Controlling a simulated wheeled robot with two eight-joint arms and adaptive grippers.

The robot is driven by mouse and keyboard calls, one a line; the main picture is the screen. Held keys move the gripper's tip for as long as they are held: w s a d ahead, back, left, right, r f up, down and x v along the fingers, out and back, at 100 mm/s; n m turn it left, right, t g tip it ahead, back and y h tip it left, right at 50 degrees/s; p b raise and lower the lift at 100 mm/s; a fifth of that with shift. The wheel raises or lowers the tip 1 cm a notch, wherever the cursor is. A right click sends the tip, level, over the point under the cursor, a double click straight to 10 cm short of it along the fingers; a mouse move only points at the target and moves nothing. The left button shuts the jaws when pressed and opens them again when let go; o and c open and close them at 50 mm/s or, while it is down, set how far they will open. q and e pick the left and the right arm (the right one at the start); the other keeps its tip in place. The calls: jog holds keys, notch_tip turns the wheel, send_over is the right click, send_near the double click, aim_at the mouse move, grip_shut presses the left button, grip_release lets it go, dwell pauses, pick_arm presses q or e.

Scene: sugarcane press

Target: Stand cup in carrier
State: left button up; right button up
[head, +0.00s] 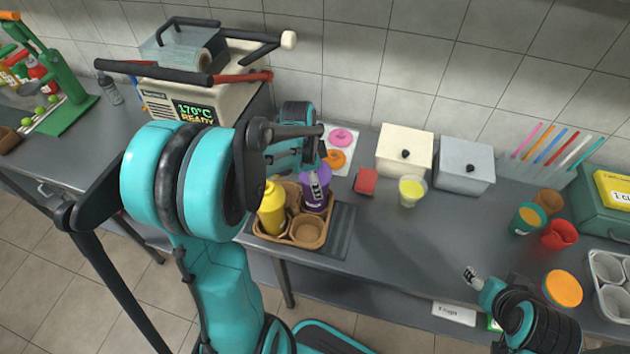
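A brown cup carrier (307,243) stands on a dark mat at the counter's front edge. A yellow container (272,210) is in its left side. A purple cup (313,203) is at its back right, upright or nearly so; I cannot tell whether it rests on the compartment floor.
A clear cup of yellow juice (412,191) stands right of a small red block (366,182). Teal (527,219) and red (559,235) cups are at right. A hot press (200,95) is at back left. The middle counter is clear.

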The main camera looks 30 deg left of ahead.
pick_arm(q)
jog(key=shift+f, duration=0.15)
jog(key=o, duration=1.8)
